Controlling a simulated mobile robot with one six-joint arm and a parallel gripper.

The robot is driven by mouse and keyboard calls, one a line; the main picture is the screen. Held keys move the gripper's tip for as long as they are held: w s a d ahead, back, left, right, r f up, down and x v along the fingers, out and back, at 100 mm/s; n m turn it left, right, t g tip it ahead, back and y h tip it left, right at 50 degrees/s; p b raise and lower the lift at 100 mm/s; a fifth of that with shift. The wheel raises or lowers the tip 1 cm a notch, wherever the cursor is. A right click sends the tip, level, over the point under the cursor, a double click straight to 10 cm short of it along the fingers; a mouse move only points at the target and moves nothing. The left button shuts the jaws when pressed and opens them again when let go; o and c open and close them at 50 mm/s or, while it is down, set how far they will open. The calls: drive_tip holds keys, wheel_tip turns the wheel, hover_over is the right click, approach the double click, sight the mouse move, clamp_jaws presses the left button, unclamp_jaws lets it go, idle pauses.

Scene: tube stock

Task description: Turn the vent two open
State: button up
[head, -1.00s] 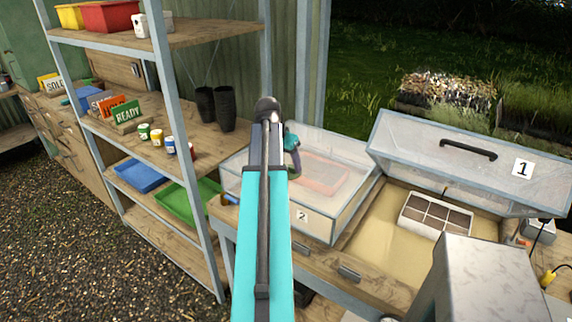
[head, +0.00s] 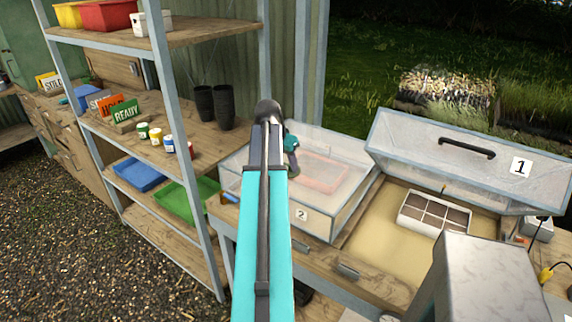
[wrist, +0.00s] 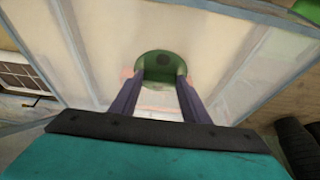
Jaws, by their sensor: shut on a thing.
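The vent (wrist: 160,66) is a green round-topped piece with a dark spot, on the clear lid of the box labelled 2. In the wrist view it sits between the two dark fingers of my gripper (wrist: 160,80), which is shut on it. In the head view, box 2 (head: 346,217) has its lid down, with a reddish tray faintly visible inside. How far the vent is turned cannot be told.
Box 1 (head: 385,198) stands to the right with its lid (head: 400,145) raised and a celled tray (head: 434,212) inside. A shelf rack (head: 185,150) with pots, signs and trays is close on the left. A grey block (head: 475,275) stands at front right.

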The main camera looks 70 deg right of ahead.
drive_tip(key=shift+d+r+n, duration=0.1)
drive_tip(key=shift+d+n, duration=0.1)
drive_tip(key=shift+n, duration=0.1)
drive_tip(key=n+t, duration=0.1)
drive_tip(key=n, duration=0.2)
drive_tip(key=shift+s, duration=0.1)
drive_tip(key=n+t, duration=0.2)
drive_tip(key=n, duration=0.3)
drive_tip(key=shift+s+d+p, duration=0.15)
drive_tip(key=shift+p, duration=0.2)
drive_tip(key=n, duration=0.2)
drive_tip(key=n+t+y, duration=0.1)
drive_tip(key=n, duration=0.1)
drive_tip(key=n+t, duration=0.1)
drive_tip(key=n, duration=0.1)
drive_tip(key=shift+d+y, duration=0.25)
drive_tip(key=shift+y, duration=0.15)
drive_tip(key=shift+n+y+b, duration=0.5)
drive_tip(key=shift+n+y, duration=0.1)
drive_tip(key=shift+n, duration=1.1)
drive_tip(key=o, duration=1)
drive_tip(key=shift+o, duration=0.2)
drive_tip(key=shift+s, duration=0.1)
